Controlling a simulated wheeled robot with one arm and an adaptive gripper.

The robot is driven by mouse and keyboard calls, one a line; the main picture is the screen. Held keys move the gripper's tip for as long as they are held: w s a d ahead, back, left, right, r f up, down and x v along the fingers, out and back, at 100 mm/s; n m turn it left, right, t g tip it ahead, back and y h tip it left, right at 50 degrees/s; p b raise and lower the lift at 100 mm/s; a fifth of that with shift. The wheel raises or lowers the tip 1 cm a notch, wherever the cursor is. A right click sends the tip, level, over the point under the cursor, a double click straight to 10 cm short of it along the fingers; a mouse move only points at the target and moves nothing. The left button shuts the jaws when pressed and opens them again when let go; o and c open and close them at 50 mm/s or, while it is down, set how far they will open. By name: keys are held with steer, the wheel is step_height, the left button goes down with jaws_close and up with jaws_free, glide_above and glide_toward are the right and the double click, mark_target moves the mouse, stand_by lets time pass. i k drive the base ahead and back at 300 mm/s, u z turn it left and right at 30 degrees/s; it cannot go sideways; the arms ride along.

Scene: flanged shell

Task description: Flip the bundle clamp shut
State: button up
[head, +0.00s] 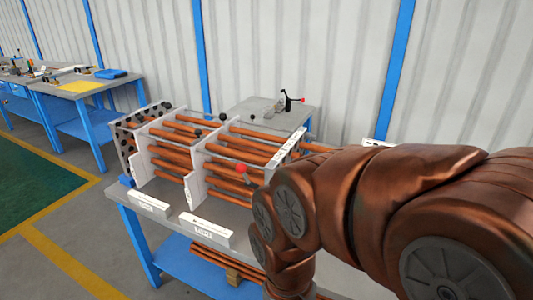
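A bundle of copper-coloured tubes (176,136) lies across upright pale plates (197,180) on a grey-topped bench. A red ball knob (241,169) shows at the front of the bundle, near the right plate. It may belong to the bundle clamp, but the clamp's body and its position are too small to tell. Several black ball knobs (252,117) show along the top and back of the bundle. My copper-coloured arm fills the right side and hides the bundle's right end. My gripper is not visible.
A bench behind (262,112) carries a small device with a black and red handle (290,100). White labelled blocks (207,230) stand along the front bench edge. More tubes (222,262) lie on the blue lower shelf. Open floor (60,235) is at left.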

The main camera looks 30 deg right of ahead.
mark_target(241, 168)
steer(key=u, duration=0.55)
steer(key=k, duration=1.25)
steer(key=u, duration=1.2)
steer(key=i, duration=1.2)
steer(key=z, duration=0.65)
